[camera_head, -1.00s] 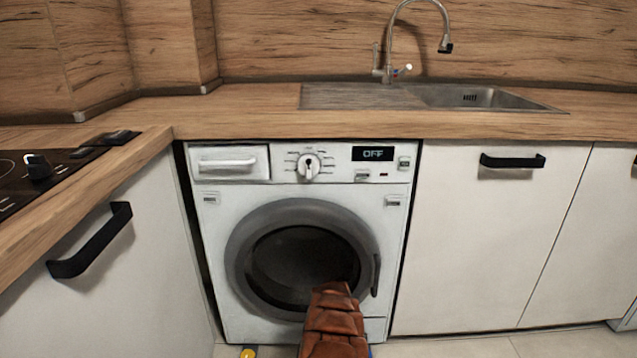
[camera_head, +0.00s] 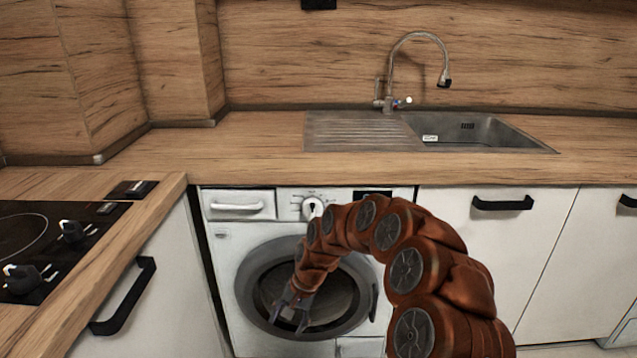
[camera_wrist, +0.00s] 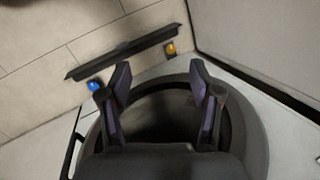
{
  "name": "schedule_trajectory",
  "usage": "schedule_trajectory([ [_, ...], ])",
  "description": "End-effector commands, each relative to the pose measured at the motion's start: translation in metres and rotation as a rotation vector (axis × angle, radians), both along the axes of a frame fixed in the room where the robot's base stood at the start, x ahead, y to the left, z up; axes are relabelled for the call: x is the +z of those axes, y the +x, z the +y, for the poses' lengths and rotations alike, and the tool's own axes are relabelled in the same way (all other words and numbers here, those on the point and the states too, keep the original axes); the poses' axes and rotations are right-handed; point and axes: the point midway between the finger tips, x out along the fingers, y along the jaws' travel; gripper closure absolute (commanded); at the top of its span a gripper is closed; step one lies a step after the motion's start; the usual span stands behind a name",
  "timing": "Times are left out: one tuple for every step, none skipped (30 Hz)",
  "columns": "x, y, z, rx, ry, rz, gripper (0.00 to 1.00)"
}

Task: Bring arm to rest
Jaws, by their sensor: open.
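My arm, with brown segmented links, curves in from the lower right in the head view and bends down to the left. My gripper (camera_head: 291,312) is at its end, in front of the lower left of the washing machine's round door (camera_head: 258,275). In the wrist view my gripper (camera_wrist: 160,100) shows two dark fingers spread apart with nothing between them. The round door (camera_wrist: 245,120) lies behind them. I cannot tell whether the gripper touches the door.
The wooden worktop (camera_head: 240,165) runs above the washing machine (camera_head: 225,232), with a sink (camera_head: 485,132) and tap at right. A hob (camera_head: 40,240) is at left. Black handles (camera_head: 125,297) stick out from the cabinets. Tiled floor (camera_wrist: 50,60) shows in the wrist view.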

Motion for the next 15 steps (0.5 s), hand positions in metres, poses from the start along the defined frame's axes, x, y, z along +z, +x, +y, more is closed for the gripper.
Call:
schedule_trajectory([
  [0.033,-0.006,-0.003,0.026,0.012,-0.011,0.36],
  [0.046,-0.011,-0.004,0.042,0.015,-0.016,0.36],
  [0.062,-0.017,-0.007,0.062,0.020,-0.018,0.36],
  [0.074,-0.023,-0.008,0.079,0.025,-0.023,0.36],
  [0.086,-0.028,-0.011,0.094,0.026,-0.027,0.36],
  [0.101,-0.034,-0.014,0.113,0.027,-0.031,0.36],
  [0.113,-0.039,-0.017,0.128,0.028,-0.037,0.36],
  [0.125,-0.044,-0.021,0.142,0.029,-0.040,0.36],
  [0.138,-0.053,-0.025,0.163,0.027,-0.045,0.36],
  [0.148,-0.059,-0.029,0.177,0.024,-0.046,0.36],
  [0.159,-0.065,-0.033,0.191,0.023,-0.051,0.36],
  [0.174,-0.072,-0.038,0.207,0.021,-0.058,0.36],
  [0.183,-0.078,-0.043,0.220,0.017,-0.061,0.36],
  [0.192,-0.084,-0.047,0.233,0.012,-0.063,0.36],
  [0.205,-0.093,-0.053,0.248,0.007,-0.068,0.36],
])
